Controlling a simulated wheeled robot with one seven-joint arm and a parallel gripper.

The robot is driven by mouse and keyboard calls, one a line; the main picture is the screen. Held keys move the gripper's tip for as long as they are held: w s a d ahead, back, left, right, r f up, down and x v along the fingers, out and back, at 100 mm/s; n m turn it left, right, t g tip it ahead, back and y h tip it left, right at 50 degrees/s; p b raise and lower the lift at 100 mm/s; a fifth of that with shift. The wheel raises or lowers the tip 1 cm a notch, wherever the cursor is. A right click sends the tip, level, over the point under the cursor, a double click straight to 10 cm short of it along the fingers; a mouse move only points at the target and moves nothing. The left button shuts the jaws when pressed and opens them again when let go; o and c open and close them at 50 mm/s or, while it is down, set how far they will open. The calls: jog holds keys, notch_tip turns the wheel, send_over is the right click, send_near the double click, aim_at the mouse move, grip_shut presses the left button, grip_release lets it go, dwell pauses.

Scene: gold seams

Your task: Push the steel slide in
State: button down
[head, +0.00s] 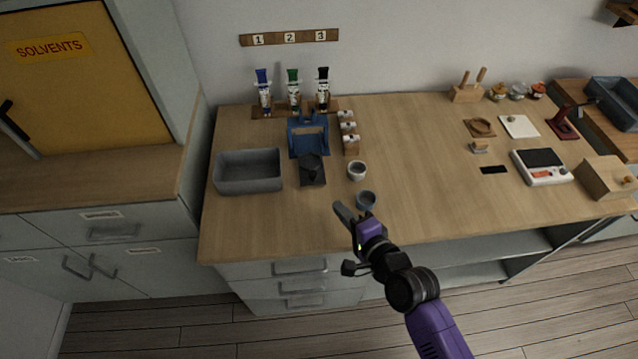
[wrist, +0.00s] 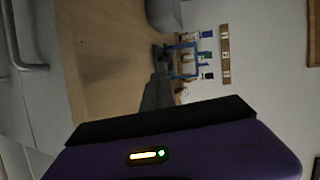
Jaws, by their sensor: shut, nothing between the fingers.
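I cannot pick out a steel slide with certainty in either view. A blue frame (head: 309,138) stands on the bench behind a dark grey cup-shaped part (head: 311,166); the frame also shows in the wrist view (wrist: 184,62).
A grey bin (head: 249,171) stands left of the frame. A white cup (head: 357,171) and small wooden blocks (head: 351,144) stand to its right. Three nutcracker figures (head: 293,92) stand behind. A white scale (head: 541,166) is at right. The bench middle (head: 425,165) is clear.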

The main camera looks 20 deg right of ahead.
send_near(318, 157)
jog(key=a, duration=0.1)
jog(key=s+a, duration=0.1)
jog(key=a, duration=0.3)
jog(key=shift+s, duration=0.4)
jog(key=w+b, duration=0.1)
jog(key=w, duration=0.1)
jog(key=w+d+b, duration=0.1)
jog(key=w, duration=0.2)
jog(key=w+d+b, duration=0.1)
jog(key=w+b, duration=0.1)
jog(key=shift+w+d+f, duration=0.15)
jog(key=shift+w+d, duration=0.05)
jog(key=shift+w, duration=0.1)
jog(key=shift+w+d, duration=0.1)
jog(key=shift+w, duration=0.25)
jog(key=shift+w+d+r, duration=0.1)
jog(key=shift+w+r, duration=0.05)
jog(key=shift+r, duration=0.15)
jog(key=v, duration=0.8)
jog(key=shift+f, duration=0.15)
